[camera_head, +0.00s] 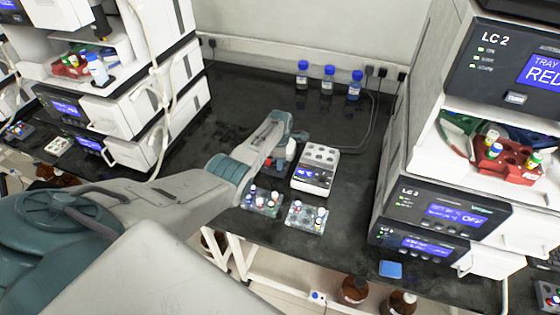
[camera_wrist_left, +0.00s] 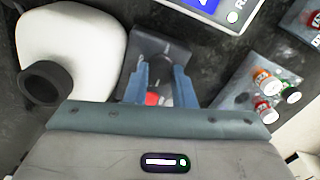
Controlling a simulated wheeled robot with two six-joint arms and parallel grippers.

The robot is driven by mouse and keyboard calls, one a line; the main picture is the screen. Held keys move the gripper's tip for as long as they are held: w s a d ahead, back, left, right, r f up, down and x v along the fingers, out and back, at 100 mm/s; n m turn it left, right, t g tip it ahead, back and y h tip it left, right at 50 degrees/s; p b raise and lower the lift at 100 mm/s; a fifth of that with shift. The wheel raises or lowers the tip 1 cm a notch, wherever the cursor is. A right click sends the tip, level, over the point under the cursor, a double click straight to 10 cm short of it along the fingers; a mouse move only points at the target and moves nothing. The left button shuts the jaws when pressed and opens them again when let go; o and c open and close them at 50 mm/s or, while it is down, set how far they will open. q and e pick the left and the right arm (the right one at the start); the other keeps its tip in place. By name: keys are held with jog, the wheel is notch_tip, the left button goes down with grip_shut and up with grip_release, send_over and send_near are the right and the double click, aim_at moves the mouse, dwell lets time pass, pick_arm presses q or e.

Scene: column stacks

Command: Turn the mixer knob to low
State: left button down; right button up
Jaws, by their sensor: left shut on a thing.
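My left gripper (camera_head: 277,160) reaches down over the bench, just left of the white block unit. In the left wrist view its two blue fingers (camera_wrist_left: 160,88) are close together over a dark grey device (camera_wrist_left: 160,48), which appears to be the mixer. The fingers are shut on a dark part of it, which looks like the knob. A small red patch (camera_wrist_left: 152,99) shows between them. The knob's setting marks are hidden, so I cannot read its position. My right gripper is in neither view.
The white block unit (camera_head: 318,155) is to the right. Vial racks (camera_head: 262,205) (camera_head: 305,222) sit in front. Blue-capped bottles (camera_head: 328,82) stand at the back. Instrument stacks flank the bench.

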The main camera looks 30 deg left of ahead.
pick_arm(q)
jog(key=shift+a+r, duration=0.1)
jog(key=c, duration=1.2)
grip_release()
jog(key=shift+c, duration=0.2)
jog(key=shift+r, duration=0.55)
notch_tip(320, 180, up, 10)
jog(key=shift+f+b, duration=0.2)
jog(key=shift+b, duration=0.15)
